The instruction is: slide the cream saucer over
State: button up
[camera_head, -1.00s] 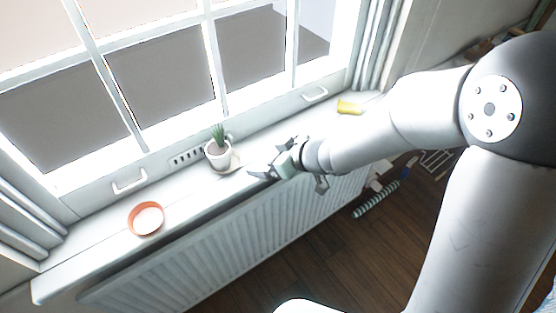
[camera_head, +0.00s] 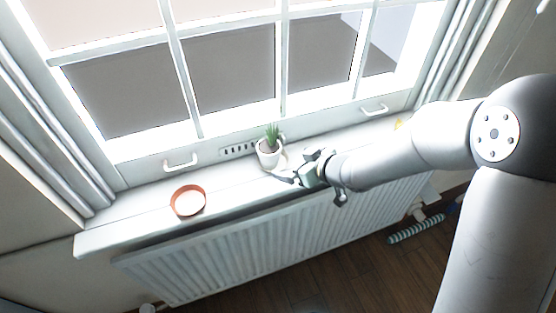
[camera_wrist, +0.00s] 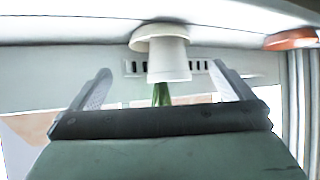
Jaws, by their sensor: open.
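The pale cream saucer (camera_head: 281,164) shows beside the base of the white plant pot (camera_head: 268,155) on the windowsill, partly hidden by the pot and my gripper. In the upside-down wrist view the saucer (camera_wrist: 150,31) overlaps the pot's base (camera_wrist: 169,62); I cannot tell whether the pot stands on it. My gripper (camera_head: 286,179) is just right of the pot, low over the sill. In the wrist view its two fingers (camera_wrist: 163,80) are apart, with the pot seen between them and nothing held.
An orange-rimmed dish (camera_head: 188,201) sits left on the sill (camera_head: 125,222), with clear sill between it and the pot. Window handles (camera_head: 180,162) and a vent (camera_head: 238,150) line the back. A radiator (camera_head: 230,248) is below the front edge. A yellow object (camera_head: 399,124) is partly hidden by my arm.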

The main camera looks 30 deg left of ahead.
aim_at(270, 176)
jog(key=x, duration=0.9)
jog(key=shift+a+f+p, duration=0.25)
jog(key=shift+a+p, duration=0.05)
jog(key=c, duration=0.8)
jog(key=s+b, duration=0.1)
jog(key=s, duration=0.1)
jog(key=s+d+b, duration=0.1)
jog(key=s, duration=0.1)
jog(key=shift+f, duration=0.1)
jog(key=shift+s+d+b, duration=0.2)
jog(key=shift+s+b, duration=0.35)
jog(key=shift+s, duration=0.3)
